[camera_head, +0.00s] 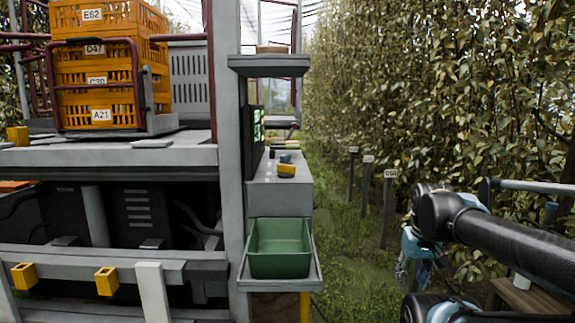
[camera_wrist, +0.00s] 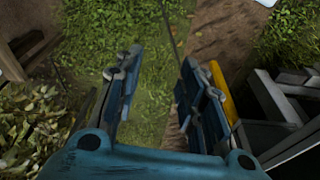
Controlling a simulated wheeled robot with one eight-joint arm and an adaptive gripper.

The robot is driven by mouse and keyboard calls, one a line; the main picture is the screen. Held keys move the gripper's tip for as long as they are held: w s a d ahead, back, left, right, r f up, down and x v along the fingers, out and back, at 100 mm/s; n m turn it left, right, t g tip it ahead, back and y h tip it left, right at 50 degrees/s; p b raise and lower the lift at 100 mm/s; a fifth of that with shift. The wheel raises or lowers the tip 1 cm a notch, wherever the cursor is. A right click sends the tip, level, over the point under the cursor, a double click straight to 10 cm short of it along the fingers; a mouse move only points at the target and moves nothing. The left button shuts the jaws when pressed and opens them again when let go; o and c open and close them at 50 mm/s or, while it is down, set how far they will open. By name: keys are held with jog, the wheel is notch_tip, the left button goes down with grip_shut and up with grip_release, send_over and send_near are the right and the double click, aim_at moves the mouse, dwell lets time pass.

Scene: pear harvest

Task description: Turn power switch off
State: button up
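A small yellow part with a dark blue-grey top (camera_head: 286,166) sits on the grey control box (camera_head: 290,195) at the middle of the head view. It may be the power switch, but it is too small to read its position. My gripper (camera_wrist: 160,75) is open and empty in the wrist view, with its blue fingers apart and grass and soil below. In the head view my gripper (camera_head: 415,258) is at the right, well to the right of the control box and partly hidden by my arm. The wrist view does not show the switch.
A green bin (camera_head: 280,262) stands on a tray below the control box. Stacked orange crates (camera_head: 100,65) stand on the platform at the left. A grey shelf (camera_head: 268,65) juts out above the box. Signposts (camera_head: 388,200) and leafy trees (camera_head: 450,110) line the right. A grass lane lies between.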

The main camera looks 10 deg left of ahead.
jog(key=w+a+r+n+y, duration=0.1)
jog(key=w+a+r+n, duration=0.1)
jog(key=w+a+r, duration=0.3)
jog(key=w+a+r+n, duration=0.1)
jog(key=w+r, duration=0.2)
jog(key=r, duration=0.4)
notch_tip(320, 180, up, 24)
jog(key=n+g+y, duration=0.1)
jog(key=n+y, duration=0.2)
jog(key=n, duration=0.7)
send_over(286, 165)
jog(key=d, duration=0.4)
jog(key=x, duration=1.1)
jog(key=shift+s+d+f, duration=0.15)
jog(key=shift+s+f, duration=0.1)
jog(key=shift+s, duration=0.15)
grip_shut()
